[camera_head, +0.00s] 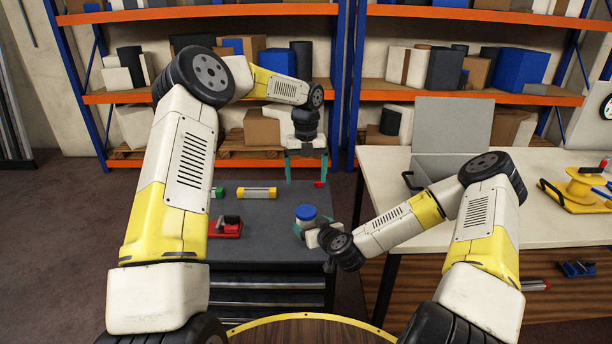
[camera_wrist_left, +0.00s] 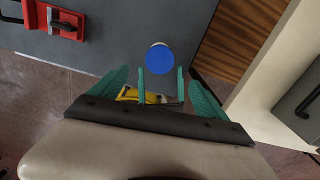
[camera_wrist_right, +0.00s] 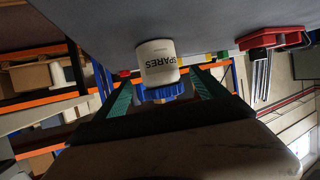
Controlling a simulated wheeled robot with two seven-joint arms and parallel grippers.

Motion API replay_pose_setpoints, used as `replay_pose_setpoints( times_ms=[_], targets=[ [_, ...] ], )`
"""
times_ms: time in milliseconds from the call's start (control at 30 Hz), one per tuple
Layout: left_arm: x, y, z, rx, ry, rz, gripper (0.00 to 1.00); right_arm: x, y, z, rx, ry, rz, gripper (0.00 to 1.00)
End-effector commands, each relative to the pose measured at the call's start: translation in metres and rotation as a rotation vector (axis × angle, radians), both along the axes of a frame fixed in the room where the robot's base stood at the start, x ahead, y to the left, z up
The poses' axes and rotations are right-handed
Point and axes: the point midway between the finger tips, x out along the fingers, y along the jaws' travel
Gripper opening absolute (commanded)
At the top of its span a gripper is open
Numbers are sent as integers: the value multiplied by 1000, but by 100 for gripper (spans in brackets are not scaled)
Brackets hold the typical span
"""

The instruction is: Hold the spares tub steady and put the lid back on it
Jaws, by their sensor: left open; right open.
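The spares tub (camera_head: 306,222), white with a dark SPARES label, stands upright near the right edge of the grey bench top. The blue lid (camera_head: 306,211) sits on its top; I cannot tell whether it is fully seated. In the left wrist view the lid (camera_wrist_left: 159,58) is a plain blue disc. The right wrist view shows the tub (camera_wrist_right: 158,60) upside down in the picture, with the lid's ribbed rim (camera_wrist_right: 160,92). My right gripper (camera_head: 312,226) is open, low beside the tub, fingers towards it. My left gripper (camera_head: 306,180) is open and empty, raised beyond the tub.
A pale table (camera_head: 555,215) with an open grey box (camera_head: 450,122) stands to the right, across a gap.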

Motion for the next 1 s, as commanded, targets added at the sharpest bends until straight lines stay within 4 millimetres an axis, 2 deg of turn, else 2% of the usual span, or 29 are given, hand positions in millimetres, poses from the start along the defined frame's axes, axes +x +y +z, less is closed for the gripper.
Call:
replay_pose_setpoints(
  times_ms=[200,533,633,767,1000],
  targets=[
    [0,0,0,0,0,0,86,-20,-8,9,-1,0,0,82],
    [0,0,0,0,0,0,86,-22,-9,9,0,0,0,82],
    [-2,1,6,3,-7,20,86,-22,-8,11,-8,3,13,82],
    [-13,7,31,9,-37,134,86,-23,-6,22,-46,26,77,82],
    [-61,34,101,-4,-126,574,86,-39,-15,60,-172,156,214,82]
  ],
)
